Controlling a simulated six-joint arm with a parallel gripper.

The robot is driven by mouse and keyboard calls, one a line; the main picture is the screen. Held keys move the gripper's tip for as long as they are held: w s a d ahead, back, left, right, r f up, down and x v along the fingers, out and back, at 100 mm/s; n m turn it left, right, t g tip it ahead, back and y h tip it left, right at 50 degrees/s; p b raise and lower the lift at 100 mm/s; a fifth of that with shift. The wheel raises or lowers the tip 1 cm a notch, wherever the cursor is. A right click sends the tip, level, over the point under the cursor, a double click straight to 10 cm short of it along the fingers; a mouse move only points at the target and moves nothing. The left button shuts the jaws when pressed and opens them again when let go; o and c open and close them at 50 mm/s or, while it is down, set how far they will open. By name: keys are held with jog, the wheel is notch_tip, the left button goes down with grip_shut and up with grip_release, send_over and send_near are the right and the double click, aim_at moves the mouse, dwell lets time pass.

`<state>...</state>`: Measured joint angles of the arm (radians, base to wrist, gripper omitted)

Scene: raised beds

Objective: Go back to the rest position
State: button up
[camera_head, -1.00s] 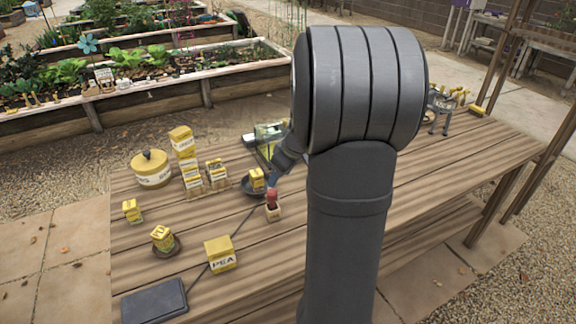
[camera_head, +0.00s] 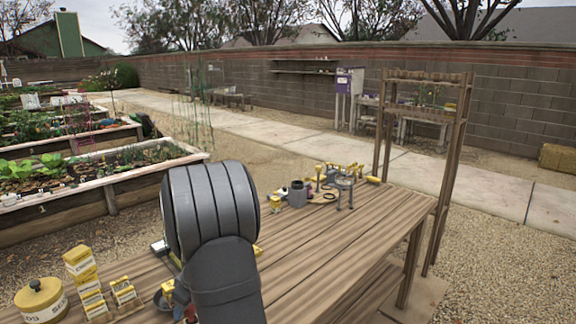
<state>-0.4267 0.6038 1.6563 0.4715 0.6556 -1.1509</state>
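My arm (camera_head: 215,225) rises at the lower left of the head view, in front of the wooden potting table (camera_head: 350,235). My gripper does not show; the thick dark joint and link hide what is behind them, or it lies outside the picture. At the lower left stand a yellow round tin (camera_head: 40,301) and a stack of yellow boxes (camera_head: 82,265). A rack of yellow seed packets (camera_head: 123,292) is beside them. A small yellow box (camera_head: 168,290) is partly hidden by my arm.
At the table's far end are a grey pot (camera_head: 297,194), a metal stand (camera_head: 344,190) and several yellow-handled tools. A wooden post frame (camera_head: 455,150) rises at the right end. A raised bed (camera_head: 110,180) lies behind on the left. The table's middle right is clear.

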jog(key=shift+r, duration=0.4)
jog(key=shift+f, duration=0.1)
